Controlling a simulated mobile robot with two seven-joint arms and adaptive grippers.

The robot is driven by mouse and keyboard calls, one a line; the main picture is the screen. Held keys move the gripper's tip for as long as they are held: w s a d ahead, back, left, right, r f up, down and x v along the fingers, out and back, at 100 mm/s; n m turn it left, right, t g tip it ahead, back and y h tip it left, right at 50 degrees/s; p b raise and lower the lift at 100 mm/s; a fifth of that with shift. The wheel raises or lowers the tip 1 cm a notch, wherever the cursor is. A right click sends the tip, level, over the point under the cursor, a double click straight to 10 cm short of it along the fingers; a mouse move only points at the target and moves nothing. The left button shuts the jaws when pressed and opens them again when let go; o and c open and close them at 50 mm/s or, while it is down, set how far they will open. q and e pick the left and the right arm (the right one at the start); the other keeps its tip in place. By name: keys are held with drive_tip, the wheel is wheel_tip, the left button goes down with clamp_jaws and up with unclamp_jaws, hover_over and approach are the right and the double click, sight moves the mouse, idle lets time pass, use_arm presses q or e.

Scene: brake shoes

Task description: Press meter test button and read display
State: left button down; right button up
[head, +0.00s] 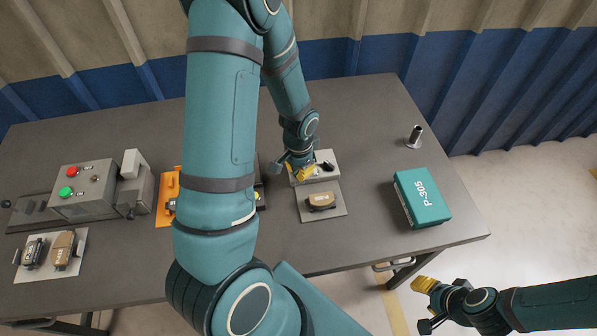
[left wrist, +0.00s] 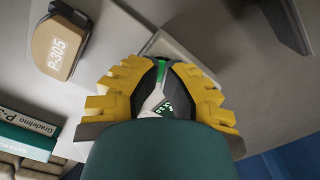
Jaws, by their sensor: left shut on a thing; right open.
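A light grey block (head: 325,157) with a small dark part on its top stands at the back of a grey plate (head: 335,211); whether it is the meter, I cannot tell. No button or display can be made out on it. A tan and black brake shoe (head: 322,201) lies on the plate; it is marked P-305 in the left wrist view (left wrist: 60,47). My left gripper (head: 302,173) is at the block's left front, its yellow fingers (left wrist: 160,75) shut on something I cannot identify. My right gripper (head: 424,302) is open and empty, off the table's front right.
A teal P-305 box (head: 421,198) and a metal cylinder (head: 415,136) stand at the right. A control box (head: 84,190) with red and green buttons and a pad with two brake shoes (head: 50,258) are at the left. My left arm hides part of an orange tray (head: 166,197).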

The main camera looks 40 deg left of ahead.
use_arm(q)
drive_tip(key=shift+r, duration=0.1)
drive_tip(key=shift+r+p, duration=2.65)
drive_tip(key=shift+r, duration=0.8)
